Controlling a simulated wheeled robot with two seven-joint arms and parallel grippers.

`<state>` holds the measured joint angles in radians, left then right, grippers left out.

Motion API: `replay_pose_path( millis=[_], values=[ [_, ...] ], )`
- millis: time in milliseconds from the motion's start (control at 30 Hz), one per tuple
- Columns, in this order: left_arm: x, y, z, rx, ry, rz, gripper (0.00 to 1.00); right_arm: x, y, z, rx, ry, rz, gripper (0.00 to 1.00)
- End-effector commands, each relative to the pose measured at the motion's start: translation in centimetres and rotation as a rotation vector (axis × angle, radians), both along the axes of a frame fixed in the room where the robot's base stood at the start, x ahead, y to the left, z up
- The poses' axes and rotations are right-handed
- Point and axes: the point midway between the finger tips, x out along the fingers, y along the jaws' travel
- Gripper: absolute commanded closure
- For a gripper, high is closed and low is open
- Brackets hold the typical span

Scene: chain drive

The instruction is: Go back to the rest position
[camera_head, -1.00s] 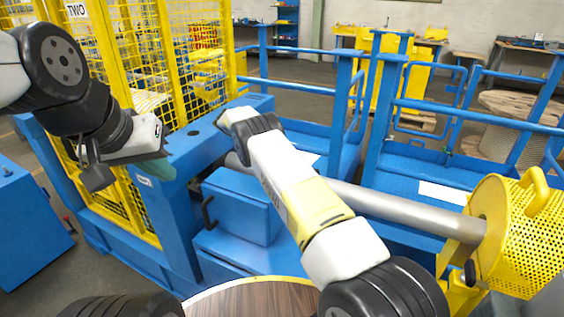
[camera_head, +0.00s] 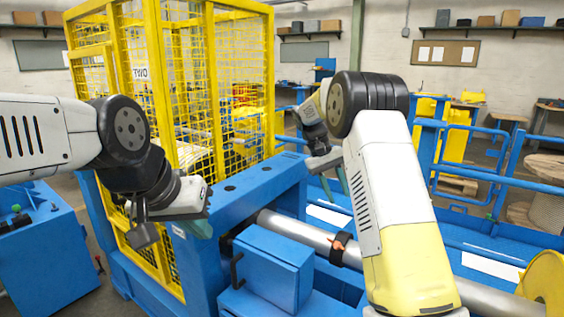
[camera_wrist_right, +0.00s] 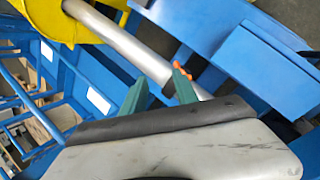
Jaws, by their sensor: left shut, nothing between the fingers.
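My left gripper (camera_head: 203,229) hangs at the left, in front of the yellow cage and beside the blue machine frame. It is shut and empty, with its teal fingertips partly hidden by the wrist. My right gripper (camera_head: 342,180) is behind my raised right arm, above the blue machine and beyond the steel shaft; its fingers are partly hidden. In the right wrist view its two teal fingers (camera_wrist_right: 158,92) stand apart with nothing held between them. The steel shaft (camera_wrist_right: 132,47) shows beyond the fingertips.
A yellow mesh cage (camera_head: 160,75) stands behind the machine. The shaft (camera_head: 290,235) carries a black band with an orange piece (camera_head: 338,246). A blue box (camera_head: 272,268) is in front of it. Blue railings (camera_head: 490,178) are at right; a yellow guard (camera_head: 545,280) is at lower right.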

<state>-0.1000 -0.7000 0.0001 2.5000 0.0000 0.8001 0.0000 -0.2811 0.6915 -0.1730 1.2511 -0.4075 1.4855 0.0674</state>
Motion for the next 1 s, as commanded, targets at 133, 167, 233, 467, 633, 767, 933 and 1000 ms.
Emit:
replay_pose_path(
  millis=[133, 167, 233, 467, 633, 767, 933, 1000],
  values=[
    [0.0, 0.0, 0.0, 0.000, 0.000, 0.000, 1.00, -4.0, -0.7, 4.4, 0.130, -0.096, -0.007, 0.64],
    [0.0, 0.0, 0.0, 0.000, 0.000, 0.000, 1.00, -4.8, -0.8, 5.1, 0.153, -0.116, -0.007, 0.64],
    [0.0, 0.0, 0.0, 0.000, 0.000, 0.000, 1.00, -6.9, -0.9, 6.6, 0.208, -0.161, -0.008, 0.64],
    [0.0, 0.0, 0.0, 0.000, 0.000, 0.000, 1.00, -14.5, -0.5, 10.3, 0.368, -0.325, -0.011, 0.64],
    [0.0, 0.0, 0.0, 0.000, 0.000, 0.000, 1.00, -20.5, 0.3, 11.5, 0.466, -0.452, -0.012, 0.64],
    [0.0, 0.0, 0.0, 0.000, 0.000, 0.000, 1.00, -24.9, 1.0, 11.5, 0.526, -0.553, -0.017, 0.64],
    [0.0, 0.0, 0.0, 0.000, 0.000, 0.000, 1.00, -29.3, 1.9, 10.4, 0.580, -0.661, -0.024, 0.64],
    [0.0, 0.0, 0.0, 0.000, 0.000, 0.000, 1.00, -30.4, 2.2, 10.0, 0.592, -0.693, -0.026, 0.64]
  ],
)
